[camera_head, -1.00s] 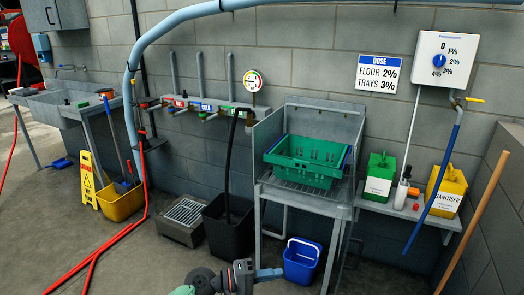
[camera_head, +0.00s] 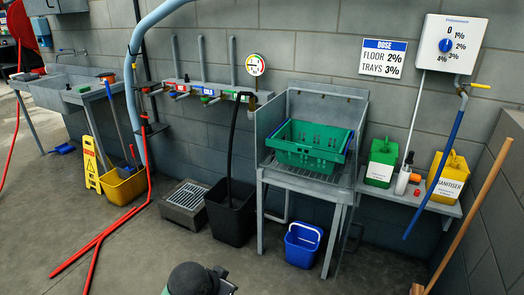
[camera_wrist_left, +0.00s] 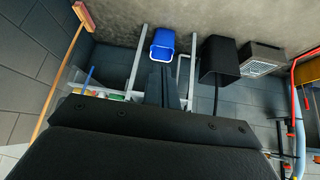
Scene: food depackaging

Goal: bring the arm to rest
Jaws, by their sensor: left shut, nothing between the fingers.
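My left arm shows at the bottom edge of the head view as a dark rounded joint (camera_head: 190,279), with only a small part beside it in sight. In the left wrist view the dark body of my left gripper fills the lower half, and its fingers (camera_wrist_left: 161,68) are together with nothing held. They appear over the view of the blue bucket, apart from it. My right gripper is in neither view.
A green crate (camera_head: 311,153) stands on the metal stand (camera_head: 335,189). A blue bucket (camera_head: 302,247), a black bin (camera_head: 231,220) and a floor drain (camera_head: 185,198) are nearby. A yellow mop bucket (camera_head: 125,186) and red hose (camera_head: 95,245) lie left. The front floor is open.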

